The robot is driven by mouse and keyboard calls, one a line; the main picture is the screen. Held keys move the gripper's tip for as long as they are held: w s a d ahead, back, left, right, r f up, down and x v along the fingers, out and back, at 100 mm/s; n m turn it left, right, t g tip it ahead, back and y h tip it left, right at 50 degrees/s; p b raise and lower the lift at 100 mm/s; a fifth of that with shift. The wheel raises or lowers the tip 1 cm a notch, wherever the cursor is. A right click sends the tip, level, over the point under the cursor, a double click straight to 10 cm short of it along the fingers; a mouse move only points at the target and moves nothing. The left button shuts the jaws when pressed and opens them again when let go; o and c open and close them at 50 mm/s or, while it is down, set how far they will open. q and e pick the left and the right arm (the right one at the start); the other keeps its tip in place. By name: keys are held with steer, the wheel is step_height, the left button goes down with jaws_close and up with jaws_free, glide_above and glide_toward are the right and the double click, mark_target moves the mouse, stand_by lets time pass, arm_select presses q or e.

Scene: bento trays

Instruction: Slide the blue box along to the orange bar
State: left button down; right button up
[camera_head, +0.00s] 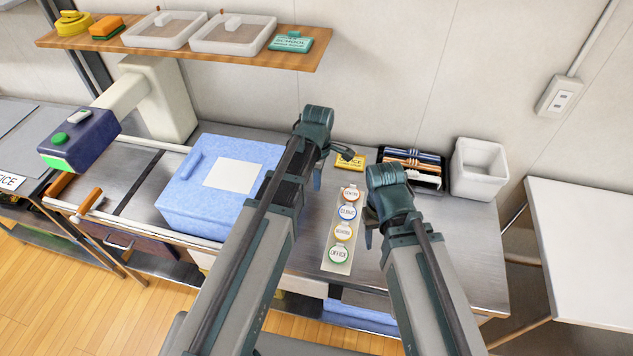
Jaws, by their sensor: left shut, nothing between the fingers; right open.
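The blue box (188,212) sits on the metal worktop, left of my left arm, with a white label (232,175) on its lid. My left arm covers part of its right side. A short orange bar (90,201) lies at the worktop's front left, with a gap of bare metal between it and the box. A second orange piece (59,184) lies further left at the edge. My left gripper (317,180) is shut and empty, to the right of the box; whether it touches the box is hidden. My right gripper (369,236) is open and empty, beside the badge strip.
A strip of round badges (344,228) lies between my grippers. Behind are a yellow block (349,161), a black rack (412,166) and a white bin (479,168). A machine (78,141) overhangs the left end. A wooden shelf (180,56) holds trays above.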

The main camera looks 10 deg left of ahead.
arm_select(q)
step_height(320, 180, down, 8)
steer(key=b, duration=0.7)
arm_select(e)
step_height(320, 180, down, 8)
steer(key=shift+f, duration=0.1)
arm_select(q)
steer(key=a, duration=0.4)
steer(key=shift+w+r+p, duration=0.1)
steer(key=shift+r+p, duration=0.25)
steer(key=shift+r, duration=0.05)
arm_select(e)
steer(key=shift+r, duration=0.5)
arm_select(q)
steer(key=a, duration=2.1)
steer(key=w+a, duration=0.1)
steer(key=a, duration=1)
steer(key=shift+d, duration=0.1)
